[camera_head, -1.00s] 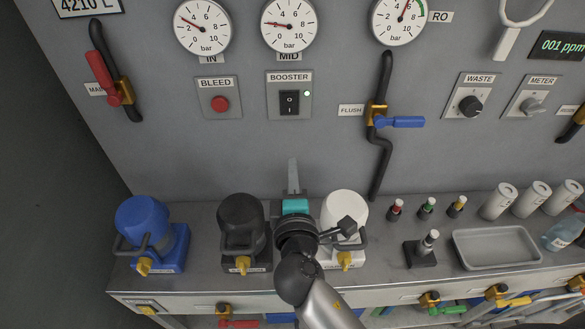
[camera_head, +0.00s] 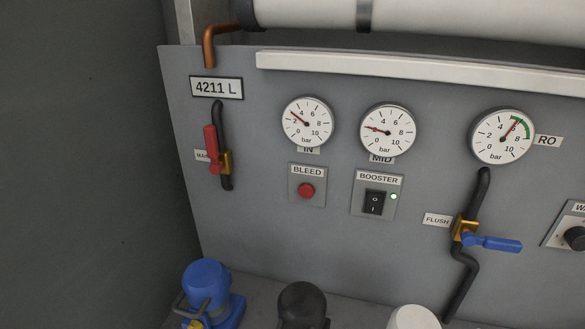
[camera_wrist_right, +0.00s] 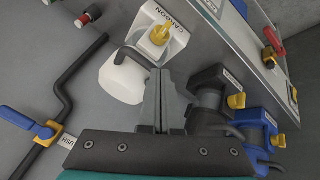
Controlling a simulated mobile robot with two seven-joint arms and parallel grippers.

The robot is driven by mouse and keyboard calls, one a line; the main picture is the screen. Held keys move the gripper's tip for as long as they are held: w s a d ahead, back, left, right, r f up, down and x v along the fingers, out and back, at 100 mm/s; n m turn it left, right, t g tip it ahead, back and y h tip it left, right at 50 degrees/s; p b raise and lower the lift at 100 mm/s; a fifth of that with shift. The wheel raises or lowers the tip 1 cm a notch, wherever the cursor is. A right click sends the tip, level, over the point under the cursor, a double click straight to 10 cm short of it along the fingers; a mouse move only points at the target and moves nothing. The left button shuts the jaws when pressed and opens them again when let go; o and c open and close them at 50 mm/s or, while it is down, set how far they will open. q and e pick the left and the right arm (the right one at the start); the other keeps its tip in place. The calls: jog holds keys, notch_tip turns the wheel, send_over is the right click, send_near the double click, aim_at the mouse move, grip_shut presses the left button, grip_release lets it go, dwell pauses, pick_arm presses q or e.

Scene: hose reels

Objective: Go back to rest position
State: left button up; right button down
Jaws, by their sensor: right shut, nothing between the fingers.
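My right gripper (camera_wrist_right: 165,80) shows in the right wrist view with its two fingers together and nothing between them. It points toward the row of filter housings. The white housing labelled CARBON (camera_wrist_right: 125,78) is just to the left of the fingertips in that view, and the black housing (camera_wrist_right: 209,92) is to the right. I see no contact, but the exact distance cannot be told. Neither gripper shows in the head view. My left gripper is out of view.
The head view shows a grey panel with gauges, a red-handled valve (camera_head: 214,148), a BLEED button (camera_head: 306,191), a BOOSTER switch (camera_head: 375,202) and a blue FLUSH handle (camera_head: 490,243). The blue housing (camera_head: 208,285) stands at lower left. A white cylinder (camera_head: 430,20) runs across the top.

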jog(key=s+a+m+g+y, duration=0.1)
jog(key=s+a+g+y, duration=0.2)
jog(key=s, duration=0.4)
notch_tip(320, 180, down, 27)
jog(key=s+g+b, duration=0.1)
jog(key=b, duration=0.4)
pick_arm(q)
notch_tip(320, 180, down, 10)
jog(key=b, duration=0.4)
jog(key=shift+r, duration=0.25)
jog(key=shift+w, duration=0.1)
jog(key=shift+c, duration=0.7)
pick_arm(e)
jog(key=s+d+f+g, duration=0.1)
jog(key=s+d+f, duration=0.1)
jog(key=s+f, duration=1.4)
notch_tip(320, 180, down, 3)
jog(key=shift+d, duration=0.4)
